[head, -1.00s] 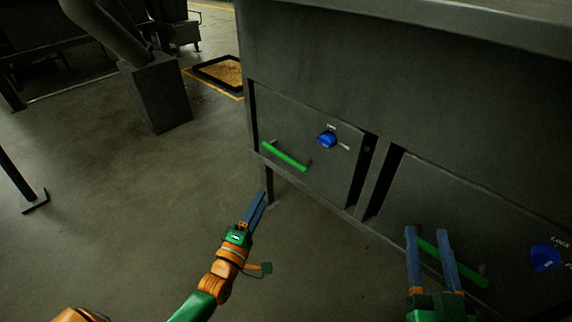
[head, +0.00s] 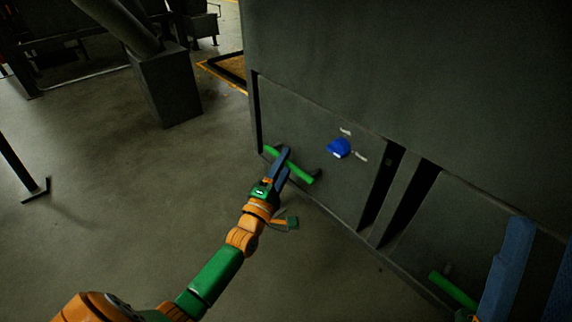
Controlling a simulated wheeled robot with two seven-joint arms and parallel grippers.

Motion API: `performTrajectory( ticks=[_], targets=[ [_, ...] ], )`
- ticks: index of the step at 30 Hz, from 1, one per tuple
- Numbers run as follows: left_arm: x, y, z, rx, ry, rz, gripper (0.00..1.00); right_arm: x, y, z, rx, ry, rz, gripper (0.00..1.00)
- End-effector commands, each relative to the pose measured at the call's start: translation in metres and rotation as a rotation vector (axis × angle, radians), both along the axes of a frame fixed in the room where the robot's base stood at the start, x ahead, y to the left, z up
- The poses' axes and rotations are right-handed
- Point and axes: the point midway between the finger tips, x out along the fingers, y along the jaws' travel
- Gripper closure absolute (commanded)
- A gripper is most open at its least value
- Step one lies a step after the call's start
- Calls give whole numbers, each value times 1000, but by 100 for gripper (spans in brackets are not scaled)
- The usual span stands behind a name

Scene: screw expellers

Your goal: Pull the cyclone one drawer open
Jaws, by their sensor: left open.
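A dark grey drawer front (head: 310,120) in the machine has a green bar handle (head: 302,175) and a blue knob (head: 339,148). It looks shut. My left gripper (head: 283,153) is at this handle, its blue fingers overlapping the bar's left half in the picture. The fingers look close together but open; whether the bar lies between them is hard to tell. A second drawer front (head: 480,215) at the right has its own green handle (head: 452,290). My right gripper (head: 541,262) is in front of it at the lower right, fingers apart, partly cut off by the frame.
A dark post (head: 400,200) separates the two drawer fronts. A grey block with a pipe (head: 168,90) stands on the floor at the upper left. A thin stand (head: 25,170) is at the left edge. The floor between is clear.

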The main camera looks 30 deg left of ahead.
Motion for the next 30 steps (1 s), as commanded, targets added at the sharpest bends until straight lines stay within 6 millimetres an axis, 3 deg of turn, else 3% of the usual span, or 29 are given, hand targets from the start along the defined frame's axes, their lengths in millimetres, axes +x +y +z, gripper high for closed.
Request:
performTrajectory(
  ticks=[4, 11, 17, 30],
  targets=[
    [4, 0, 1, 0, 0, 0, 48, -10, -1, 5, 15, -58, 6, 50],
    [5, 0, 2, 0, 0, 0, 48, -12, -2, 6, 17, -65, 7, 50],
    [5, 0, 1, 0, 0, 0, 100, -11, -2, 6, 16, -63, 7, 50],
    [5, 0, 1, 0, 0, 0, 100, -11, -2, 5, 15, -60, 6, 50]
  ],
)
